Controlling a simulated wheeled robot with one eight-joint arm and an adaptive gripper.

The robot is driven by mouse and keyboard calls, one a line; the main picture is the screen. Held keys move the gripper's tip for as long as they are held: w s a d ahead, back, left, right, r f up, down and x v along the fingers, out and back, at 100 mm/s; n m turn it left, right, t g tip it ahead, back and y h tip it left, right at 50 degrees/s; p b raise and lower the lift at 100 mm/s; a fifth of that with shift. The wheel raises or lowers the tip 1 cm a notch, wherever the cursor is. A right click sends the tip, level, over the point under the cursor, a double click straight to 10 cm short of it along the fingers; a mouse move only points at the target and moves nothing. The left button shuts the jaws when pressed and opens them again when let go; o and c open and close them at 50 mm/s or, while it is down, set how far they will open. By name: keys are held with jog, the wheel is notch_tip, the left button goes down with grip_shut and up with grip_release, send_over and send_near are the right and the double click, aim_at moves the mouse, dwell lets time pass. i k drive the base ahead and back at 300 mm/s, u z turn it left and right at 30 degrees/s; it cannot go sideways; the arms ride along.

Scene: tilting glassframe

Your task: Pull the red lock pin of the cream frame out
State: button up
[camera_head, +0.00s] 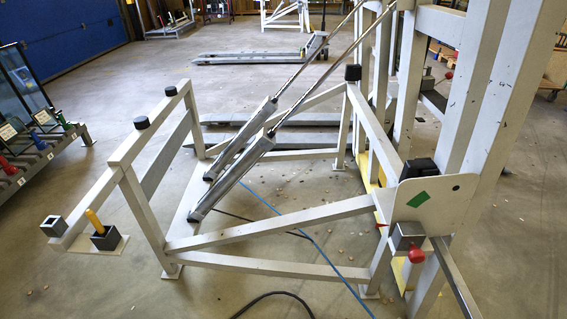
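The cream frame (283,230) fills the middle and right, with tall upright posts on the right and two silver cylinders (231,174) slanting up across it. The red lock pin (416,256) shows as a round red knob on a grey metal block (406,237). That block sits on the cream side plate (435,196) with a green mark, at the lower right. The pin's shaft is hidden in the block. A second, smaller red knob (449,75) shows on the far side of the frame. My gripper is not in view.
A yellow handle (95,222) stands in a dark square socket at the left. A rack with coloured clamps (40,145) stands at the far left. A black cable (270,296) and a blue line (320,246) lie on the floor. The floor at lower left is mostly clear.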

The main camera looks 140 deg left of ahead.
aim_at(416, 255)
jog(key=z, duration=0.1)
jog(key=k, duration=0.9)
jog(key=u, duration=3.6)
